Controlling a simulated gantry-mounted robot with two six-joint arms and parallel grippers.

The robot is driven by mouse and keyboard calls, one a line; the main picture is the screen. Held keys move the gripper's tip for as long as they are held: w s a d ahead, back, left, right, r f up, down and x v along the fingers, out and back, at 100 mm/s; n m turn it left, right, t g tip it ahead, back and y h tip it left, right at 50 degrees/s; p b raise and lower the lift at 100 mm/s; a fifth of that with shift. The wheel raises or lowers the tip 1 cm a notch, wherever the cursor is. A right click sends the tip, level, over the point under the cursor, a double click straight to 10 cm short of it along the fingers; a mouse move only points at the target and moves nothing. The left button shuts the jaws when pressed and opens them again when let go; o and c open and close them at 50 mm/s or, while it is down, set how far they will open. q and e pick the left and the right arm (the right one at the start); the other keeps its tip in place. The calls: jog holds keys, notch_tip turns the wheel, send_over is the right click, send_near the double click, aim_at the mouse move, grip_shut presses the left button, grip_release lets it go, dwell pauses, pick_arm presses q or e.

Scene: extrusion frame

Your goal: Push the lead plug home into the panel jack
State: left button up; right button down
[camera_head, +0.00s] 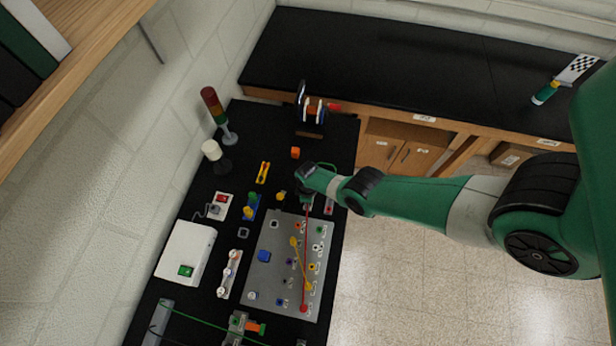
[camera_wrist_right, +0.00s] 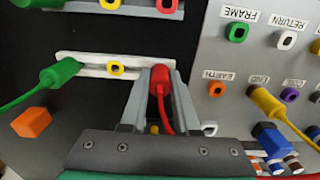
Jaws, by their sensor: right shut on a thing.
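My right gripper (camera_wrist_right: 160,95) is shut on a red lead plug (camera_wrist_right: 160,80), whose red cord hangs down between the fingers in the wrist view. The plug's nose is at the right end of a pale strip (camera_wrist_right: 90,66); I cannot tell whether it touches or is in it. The grey jack panel (camera_wrist_right: 215,55) lies to the right, with labelled jacks and a yellow plug (camera_wrist_right: 263,100) in one. In the head view my right gripper (camera_head: 305,197) is above the panel's (camera_head: 262,282) far end. The red lead (camera_head: 306,250) runs to a red plug (camera_head: 304,308) at its near end. My left gripper is out of view.
A green plug (camera_wrist_right: 60,73) is at the strip's left end, and an orange block (camera_wrist_right: 31,122) lies beside it. A white power box (camera_head: 185,250), signal lamp (camera_head: 215,112) and cable spool (camera_head: 312,110) stand on the black bench. Loose leads cross the panel.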

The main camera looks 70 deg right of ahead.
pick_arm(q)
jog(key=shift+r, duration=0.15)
pick_arm(e)
jog(key=shift+r, duration=0.15)
jog(key=shift+r+p, duration=2.85)
jog(key=shift+p, duration=0.1)
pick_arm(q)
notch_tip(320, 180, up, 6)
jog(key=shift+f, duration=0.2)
